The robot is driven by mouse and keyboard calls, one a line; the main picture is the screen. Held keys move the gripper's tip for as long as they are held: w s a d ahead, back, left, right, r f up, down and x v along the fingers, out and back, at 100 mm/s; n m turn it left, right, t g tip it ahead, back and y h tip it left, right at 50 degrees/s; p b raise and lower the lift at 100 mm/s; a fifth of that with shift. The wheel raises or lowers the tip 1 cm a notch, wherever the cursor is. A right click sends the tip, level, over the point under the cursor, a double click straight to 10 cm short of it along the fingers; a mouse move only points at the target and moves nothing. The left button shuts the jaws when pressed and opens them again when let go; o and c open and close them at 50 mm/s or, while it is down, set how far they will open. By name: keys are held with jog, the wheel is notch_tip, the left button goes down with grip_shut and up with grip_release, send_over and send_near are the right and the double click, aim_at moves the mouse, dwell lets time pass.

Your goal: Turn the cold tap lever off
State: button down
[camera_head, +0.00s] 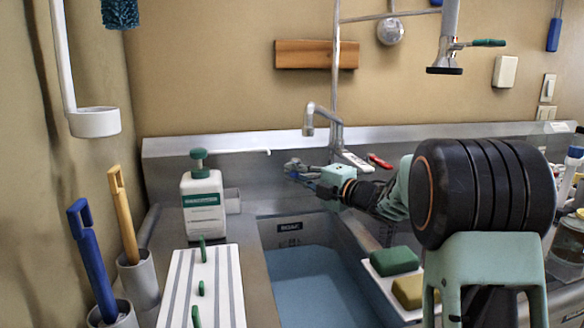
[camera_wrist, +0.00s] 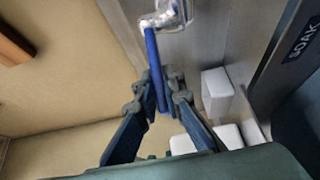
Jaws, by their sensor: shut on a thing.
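The cold tap lever is a thin blue bar (camera_wrist: 152,55) hanging from a chrome tap body (camera_wrist: 168,14) in the wrist view. My gripper (camera_wrist: 161,95) is shut on it, with one finger on each side of the bar's free end. A red lever (camera_head: 380,161) sits right of the spout, apart from my gripper.
Below my gripper is a sink basin of bluish water (camera_head: 318,285) with a SOAK label. A white soap bottle (camera_head: 203,200) stands to the left. Green and yellow sponges (camera_head: 394,261) lie at the right. A spray head (camera_head: 445,68) hangs above.

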jog(key=shift+r, duration=0.15)
jog(key=c, duration=2)
grip_release()
jog(key=shift+c, duration=0.2)
jog(key=v, duration=1.2)
